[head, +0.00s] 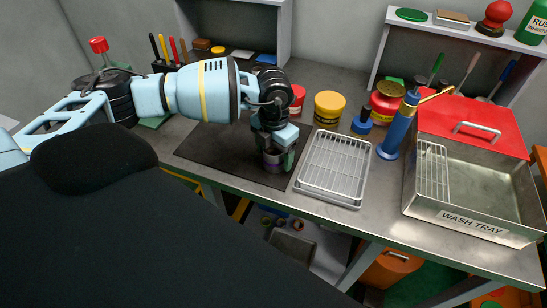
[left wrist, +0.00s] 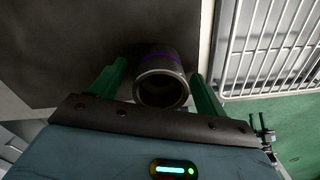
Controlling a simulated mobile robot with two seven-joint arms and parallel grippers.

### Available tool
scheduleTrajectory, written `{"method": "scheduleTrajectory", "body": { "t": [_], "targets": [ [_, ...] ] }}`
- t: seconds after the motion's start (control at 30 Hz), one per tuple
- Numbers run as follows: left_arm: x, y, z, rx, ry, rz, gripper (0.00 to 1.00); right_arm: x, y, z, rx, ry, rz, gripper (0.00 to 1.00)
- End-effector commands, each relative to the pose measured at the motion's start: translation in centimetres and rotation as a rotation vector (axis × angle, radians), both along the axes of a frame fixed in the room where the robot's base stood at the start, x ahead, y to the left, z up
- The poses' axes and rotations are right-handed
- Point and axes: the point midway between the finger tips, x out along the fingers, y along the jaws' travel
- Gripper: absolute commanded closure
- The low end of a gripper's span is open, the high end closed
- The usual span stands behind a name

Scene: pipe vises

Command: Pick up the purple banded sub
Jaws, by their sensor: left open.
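The purple banded sub is a short grey metal cylinder, hollow at the end, with a purple band around it. In the left wrist view the sub (left wrist: 162,88) is between the two green fingers of my left gripper (left wrist: 158,74), with a visible gap on each side. In the head view the sub (head: 272,166) stands on the dark mat, partly hidden by my left gripper (head: 278,160). That gripper is open and points down around the sub. My right gripper is not in view.
The dark mat (head: 212,152) lies on the steel bench. A wire rack tray (head: 335,165) stands close to the right of the sub. The mat is clear on the left.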

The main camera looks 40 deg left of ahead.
Motion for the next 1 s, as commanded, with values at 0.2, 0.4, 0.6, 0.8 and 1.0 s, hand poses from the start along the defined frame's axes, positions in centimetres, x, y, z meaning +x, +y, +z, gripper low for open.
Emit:
{"method": "scheduleTrajectory", "body": {
  "t": [0.2, 0.4, 0.6, 0.8, 1.0],
  "targets": [
    [-0.02, 0.01, -1.22, 0.000, 0.000, 0.000, 0.25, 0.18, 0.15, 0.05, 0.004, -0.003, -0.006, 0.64],
    [-0.03, -0.01, -1.19, 0.000, 0.000, 0.000, 0.31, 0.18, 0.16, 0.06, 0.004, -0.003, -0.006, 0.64],
    [-0.03, -0.02, -1.18, 0.000, 0.001, 0.000, 0.57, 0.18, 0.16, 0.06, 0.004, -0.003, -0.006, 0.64],
    [-0.03, -0.02, -1.17, 0.000, 0.001, 0.000, 0.82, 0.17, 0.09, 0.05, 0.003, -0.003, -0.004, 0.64],
    [0.01, -0.02, -1.09, 0.000, -0.001, 0.000, 0.82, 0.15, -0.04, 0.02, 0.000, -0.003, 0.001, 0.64]
  ]
}}
